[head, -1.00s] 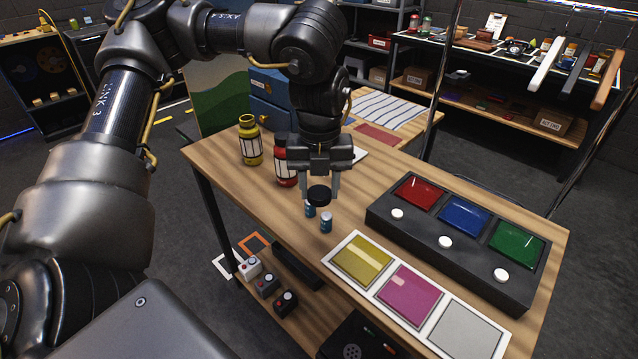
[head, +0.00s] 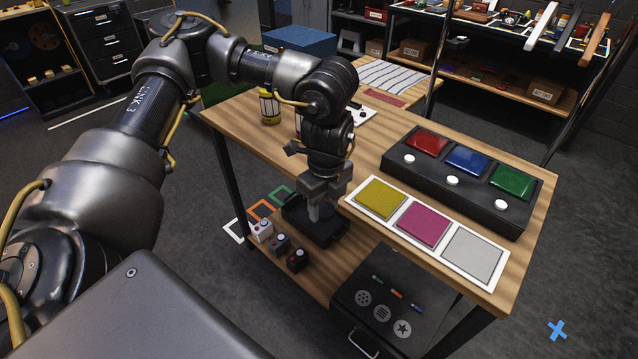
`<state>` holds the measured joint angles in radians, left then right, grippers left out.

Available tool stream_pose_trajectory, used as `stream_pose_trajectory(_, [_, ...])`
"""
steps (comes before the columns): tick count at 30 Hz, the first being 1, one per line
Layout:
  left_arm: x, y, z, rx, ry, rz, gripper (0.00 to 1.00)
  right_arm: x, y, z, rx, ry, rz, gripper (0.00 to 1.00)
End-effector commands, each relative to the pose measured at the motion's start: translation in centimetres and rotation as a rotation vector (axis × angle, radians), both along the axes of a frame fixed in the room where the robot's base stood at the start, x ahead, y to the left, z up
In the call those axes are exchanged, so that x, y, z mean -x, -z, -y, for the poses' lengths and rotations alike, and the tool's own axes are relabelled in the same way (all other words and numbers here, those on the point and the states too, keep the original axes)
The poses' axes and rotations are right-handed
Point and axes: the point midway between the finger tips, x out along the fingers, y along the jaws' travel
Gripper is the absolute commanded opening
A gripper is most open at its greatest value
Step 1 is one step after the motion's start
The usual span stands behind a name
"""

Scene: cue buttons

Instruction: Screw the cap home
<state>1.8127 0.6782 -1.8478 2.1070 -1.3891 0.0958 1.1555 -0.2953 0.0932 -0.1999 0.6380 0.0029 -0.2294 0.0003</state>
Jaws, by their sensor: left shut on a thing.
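My left gripper (head: 321,212) points down at the table's front edge, and in the picture it overlaps the dark tray below. It is shut; the dark round cap seen between its fingers earlier is now mostly hidden by the gripper, and I cannot make out its tilt. A yellow bottle (head: 269,107) stands upright on the wooden table (head: 235,119), behind and left of the gripper, apart from it. The red bottle and the small blue vials are hidden behind my left arm and gripper. My right gripper is out of view.
A black box with red, blue and green buttons (head: 458,178) and a panel of yellow, magenta and grey squares (head: 424,228) fill the table's right side. Below are a black tray (head: 296,216), small switch boxes (head: 280,243) and a dark case (head: 390,310).

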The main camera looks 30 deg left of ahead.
Motion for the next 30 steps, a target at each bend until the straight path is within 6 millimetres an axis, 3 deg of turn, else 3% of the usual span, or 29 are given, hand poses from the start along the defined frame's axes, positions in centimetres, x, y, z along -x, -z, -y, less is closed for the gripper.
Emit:
stream_pose_trajectory(9, [2.3, 9.5, 2.5, 0.004, -0.534, 0.001, 0.21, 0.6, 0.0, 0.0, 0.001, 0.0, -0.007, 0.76])
stream_pose_trajectory(15, [3.9, 13.4, 3.7, 0.014, -0.801, 0.006, 0.21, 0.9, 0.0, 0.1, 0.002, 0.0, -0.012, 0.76])
stream_pose_trajectory(27, [4.3, 14.3, 4.1, 0.017, -0.878, 0.01, 0.21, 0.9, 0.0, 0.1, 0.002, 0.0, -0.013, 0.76])
stream_pose_trajectory(30, [4.3, 14.3, 4.0, 0.017, -0.878, 0.01, 0.21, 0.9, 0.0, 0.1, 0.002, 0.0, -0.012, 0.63])
